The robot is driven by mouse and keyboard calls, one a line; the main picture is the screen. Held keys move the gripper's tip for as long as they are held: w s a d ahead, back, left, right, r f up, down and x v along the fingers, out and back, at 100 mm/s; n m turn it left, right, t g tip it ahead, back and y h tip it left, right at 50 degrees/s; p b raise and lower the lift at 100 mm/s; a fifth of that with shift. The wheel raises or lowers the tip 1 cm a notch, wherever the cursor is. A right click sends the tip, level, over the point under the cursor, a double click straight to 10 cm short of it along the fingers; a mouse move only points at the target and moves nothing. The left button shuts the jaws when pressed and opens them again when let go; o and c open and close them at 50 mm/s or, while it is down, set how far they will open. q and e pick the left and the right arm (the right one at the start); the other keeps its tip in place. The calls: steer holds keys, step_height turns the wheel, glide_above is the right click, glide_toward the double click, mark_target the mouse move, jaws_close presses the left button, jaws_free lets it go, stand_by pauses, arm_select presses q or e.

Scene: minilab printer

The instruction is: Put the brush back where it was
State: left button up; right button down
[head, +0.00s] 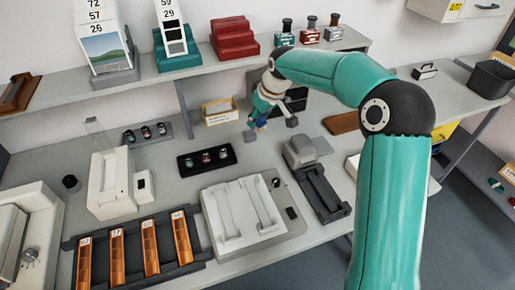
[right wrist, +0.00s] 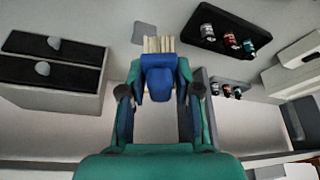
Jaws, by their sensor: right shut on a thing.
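My right gripper (head: 257,126) hangs above the back middle of the bench, in front of the dark drawer unit (head: 297,100). In the right wrist view the gripper (right wrist: 158,95) is shut on the brush, whose pale, ribbed bristle end (right wrist: 157,44) sticks out past the fingertips. In the head view the brush is mostly hidden by the gripper. The bristles appear over the bench, near a small grey pad (right wrist: 143,33). My left gripper is not in view.
A pale wooden box (head: 220,111) with a label stands left of my gripper. A black tray with small bottles (head: 206,160) lies in front, and a white tray unit (head: 242,213) is nearer. A grey device (head: 316,180) stands to the right. The shelf runs behind.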

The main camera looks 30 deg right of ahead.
mark_target(255, 154)
step_height(255, 154, down, 13)
steer(key=shift+r+p, duration=0.15)
steer(key=shift+p, duration=0.15)
steer(key=shift+s, duration=0.1)
steer(key=c, duration=0.8)
jaws_free()
steer(key=b+v, duration=0.1)
steer(key=v, duration=1.1)
